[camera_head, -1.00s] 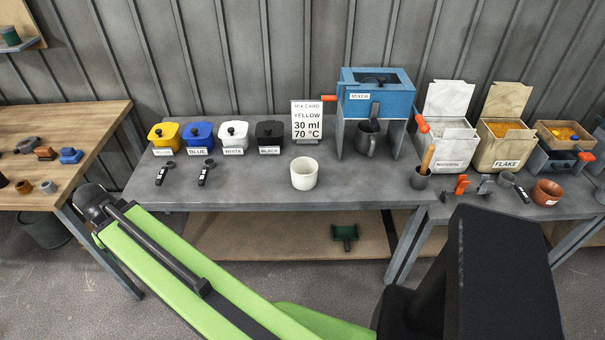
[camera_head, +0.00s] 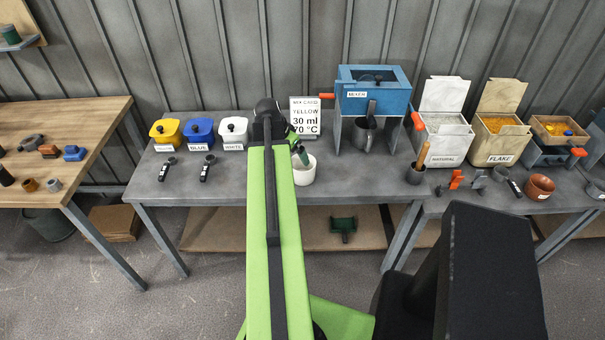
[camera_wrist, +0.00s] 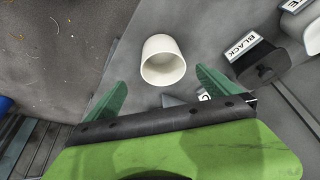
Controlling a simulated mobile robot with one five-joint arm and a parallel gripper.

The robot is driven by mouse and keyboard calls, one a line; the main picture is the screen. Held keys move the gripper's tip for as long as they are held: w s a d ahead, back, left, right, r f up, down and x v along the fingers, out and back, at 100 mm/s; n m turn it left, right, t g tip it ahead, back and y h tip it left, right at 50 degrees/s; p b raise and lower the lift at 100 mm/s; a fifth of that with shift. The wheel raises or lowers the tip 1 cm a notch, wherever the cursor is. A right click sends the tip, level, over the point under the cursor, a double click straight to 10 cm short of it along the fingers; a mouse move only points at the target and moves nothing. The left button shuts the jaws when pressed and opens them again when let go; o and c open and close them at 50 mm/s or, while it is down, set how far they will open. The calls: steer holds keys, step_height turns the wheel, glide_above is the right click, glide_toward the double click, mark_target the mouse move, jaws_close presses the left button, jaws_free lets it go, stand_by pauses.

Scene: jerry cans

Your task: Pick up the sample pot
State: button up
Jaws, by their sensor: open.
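A plain white round pot, which fits the sample pot, stands upright on the grey bench (camera_head: 304,174), in front of the mix card. In the wrist view the pot (camera_wrist: 163,62) is seen from above with its mouth open and empty. My gripper (camera_wrist: 160,78) is open, with its green fingers spread to the left and right of the pot's near side. The fingers look apart from the pot. In the head view my gripper (camera_head: 300,152) hangs over the pot's back left side, partly hidden by my arm.
The mix card (camera_head: 304,116) stands behind the pot. The blue mixer (camera_head: 374,98) is to the right. Bare bench lies right of the pot.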

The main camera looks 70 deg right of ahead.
steer(key=b, duration=0.9)
glide_toward(303, 170)
steer(key=shift+s+a+f, duration=0.75)
steer(key=shift+s+a, duration=0.25)
steer(key=shift+a, duration=0.1)
steer(key=shift+r, duration=0.1)
steer(key=b+x, duration=0.4)
steer(key=x, duration=0.1)
steer(key=shift+d+b, duration=0.25)
steer(key=shift+b, duration=0.15)
steer(key=c, duration=1.1)
steer(key=shift+o, duration=0.2)
steer(key=shift+r+p, duration=0.2)
steer(key=shift+p, duration=0.15)
